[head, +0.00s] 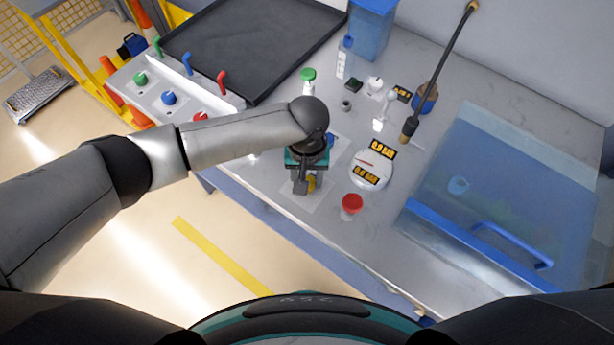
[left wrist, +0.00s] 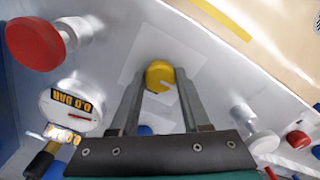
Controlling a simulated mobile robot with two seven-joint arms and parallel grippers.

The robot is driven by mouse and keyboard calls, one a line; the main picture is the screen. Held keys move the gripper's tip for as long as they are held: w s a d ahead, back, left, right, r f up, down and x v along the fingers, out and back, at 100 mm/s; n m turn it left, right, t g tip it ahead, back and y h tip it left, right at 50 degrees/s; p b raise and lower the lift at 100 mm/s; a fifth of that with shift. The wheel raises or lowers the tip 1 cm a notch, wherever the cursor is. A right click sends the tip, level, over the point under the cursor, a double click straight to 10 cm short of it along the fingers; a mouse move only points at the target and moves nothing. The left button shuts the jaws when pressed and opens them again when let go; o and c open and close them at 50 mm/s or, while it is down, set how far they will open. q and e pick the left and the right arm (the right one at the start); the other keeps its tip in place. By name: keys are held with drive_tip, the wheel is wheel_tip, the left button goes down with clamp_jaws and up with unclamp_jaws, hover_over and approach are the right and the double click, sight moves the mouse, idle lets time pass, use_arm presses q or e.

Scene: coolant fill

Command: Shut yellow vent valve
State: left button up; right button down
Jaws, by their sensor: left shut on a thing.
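The yellow vent valve (left wrist: 160,76) is a round yellow knob on a pale plate on the bench. In the left wrist view it sits between the two fingertips of my left gripper (left wrist: 158,88), which is shut on it. In the head view a small part of the yellow valve (head: 311,183) shows beside the fingers of my left gripper (head: 304,186), which points down at the bench's front edge. The rest of the valve is hidden by the gripper there. My right gripper is not in view.
A round gauge (head: 371,169) with lit displays and a red knob (head: 351,203) stand just right of the gripper. A green-capped fitting (head: 308,79) is behind it. A clear blue-framed cover (head: 500,200) fills the right. A black tray (head: 250,45) lies at the back left.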

use_arm(q)
clamp_jaws()
drive_tip(key=m+p, duration=0.2)
drive_tip(key=shift+r+p, duration=0.2)
drive_tip(key=shift+p, duration=0.2)
drive_tip(key=m+p, duration=0.2)
drive_tip(key=m, duration=0.1)
drive_tip(key=shift+m, duration=0.4)
drive_tip(key=m+p, duration=0.1)
drive_tip(key=m, duration=0.4)
drive_tip(key=shift+f+m+p, duration=0.1)
drive_tip(key=shift+m+p, duration=0.2)
drive_tip(key=shift+p, duration=0.05)
drive_tip(key=m, duration=0.3)
drive_tip(key=shift+p, duration=0.3)
drive_tip(key=shift+m, duration=1.6)
drive_tip(key=shift+d, duration=0.1)
